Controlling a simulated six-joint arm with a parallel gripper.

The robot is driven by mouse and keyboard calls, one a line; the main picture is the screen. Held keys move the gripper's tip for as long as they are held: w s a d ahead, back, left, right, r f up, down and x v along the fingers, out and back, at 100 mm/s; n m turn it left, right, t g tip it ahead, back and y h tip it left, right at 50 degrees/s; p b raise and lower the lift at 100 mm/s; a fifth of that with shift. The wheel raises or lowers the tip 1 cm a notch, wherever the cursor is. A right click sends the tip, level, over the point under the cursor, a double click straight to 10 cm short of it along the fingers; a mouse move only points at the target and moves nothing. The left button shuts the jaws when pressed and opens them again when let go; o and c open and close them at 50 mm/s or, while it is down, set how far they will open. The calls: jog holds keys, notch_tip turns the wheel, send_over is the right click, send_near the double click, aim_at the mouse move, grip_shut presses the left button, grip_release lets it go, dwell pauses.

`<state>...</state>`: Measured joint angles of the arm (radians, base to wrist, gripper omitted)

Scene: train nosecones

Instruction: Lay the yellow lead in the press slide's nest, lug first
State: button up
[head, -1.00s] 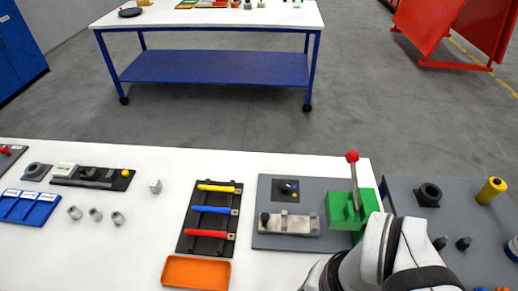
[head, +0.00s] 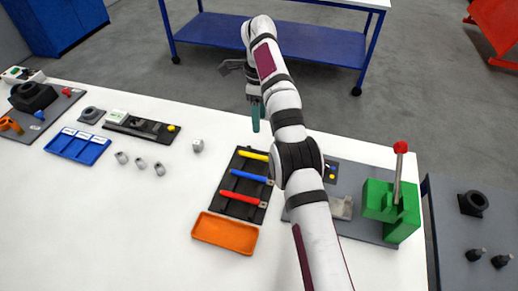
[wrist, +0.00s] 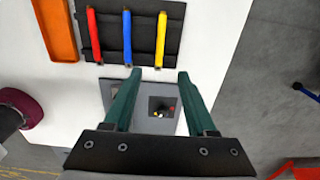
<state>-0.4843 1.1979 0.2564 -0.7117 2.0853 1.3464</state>
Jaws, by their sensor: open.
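The yellow lead (head: 253,154) lies at the far end of the black rack (head: 236,208); my arm hides its right, lug end in the head view. The wrist view shows the yellow lead (wrist: 161,40) as the rightmost of three, with its lower end just above my fingertips. My gripper (head: 256,116) is open and empty, held up beyond the rack in the head view; its teal fingers (wrist: 159,76) are spread in the wrist view. The green press (head: 392,204) has a raised red-knobbed lever. The press slide's grey nest (head: 342,208) is partly hidden by my arm.
A blue lead (head: 249,176) and a red lead (head: 241,198) share the rack. An orange tray (head: 225,233) lies in front of it. Grey fittings (head: 141,163) and a blue tray (head: 78,146) stand left.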

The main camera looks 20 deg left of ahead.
aim_at(259, 156)
notch_tip(259, 156, down, 15)
jog(key=shift+f, duration=0.15)
grip_shut()
dwell(0.4)
